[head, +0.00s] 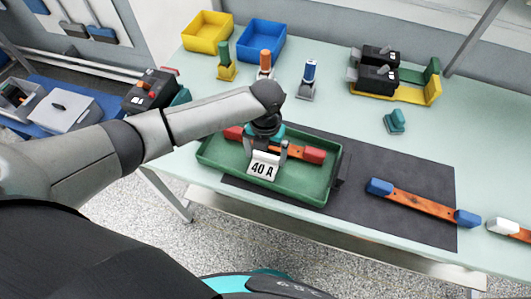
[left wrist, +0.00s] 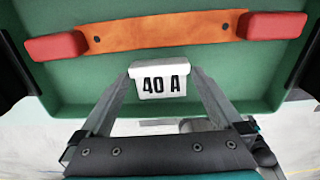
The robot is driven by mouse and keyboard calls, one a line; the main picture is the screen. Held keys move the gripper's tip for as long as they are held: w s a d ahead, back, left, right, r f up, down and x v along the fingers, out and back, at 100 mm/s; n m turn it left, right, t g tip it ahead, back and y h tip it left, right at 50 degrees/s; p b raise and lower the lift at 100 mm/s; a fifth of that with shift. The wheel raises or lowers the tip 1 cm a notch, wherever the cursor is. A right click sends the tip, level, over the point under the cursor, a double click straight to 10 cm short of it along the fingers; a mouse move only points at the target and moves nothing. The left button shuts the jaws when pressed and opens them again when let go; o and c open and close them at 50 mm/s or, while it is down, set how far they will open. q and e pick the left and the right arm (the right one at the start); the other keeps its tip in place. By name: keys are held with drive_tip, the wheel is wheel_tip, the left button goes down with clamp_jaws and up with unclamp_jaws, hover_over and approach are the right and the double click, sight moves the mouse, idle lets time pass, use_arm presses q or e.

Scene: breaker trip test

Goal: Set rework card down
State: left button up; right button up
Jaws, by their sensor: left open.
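A small white card reading "40 A" (head: 262,168) stands in the green tray (head: 213,165), in front of a copper-coloured bar with red ends (head: 313,155). In the left wrist view the card (left wrist: 158,84) sits between my left fingertips, with the bar (left wrist: 165,33) beyond it. My left gripper (head: 267,152) is low over the tray, open around the card; the fingers also show in the left wrist view (left wrist: 160,74). Whether either finger touches the card cannot be told. My right gripper is not in view.
A dark mat (head: 390,170) carries a blue-ended bar (head: 425,204); a white-ended bar (head: 510,230) lies at the right edge. Yellow (head: 207,30) and blue (head: 262,40) bins, several coloured-top devices and black breakers in a yellow holder (head: 412,92) stand behind. The mat's middle is clear.

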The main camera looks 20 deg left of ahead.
sight(266, 161)
use_arm(q)
wheel_tip(266, 161, up, 12)
drive_tip(key=p, duration=0.1)
drive_tip(key=shift+f, duration=0.25)
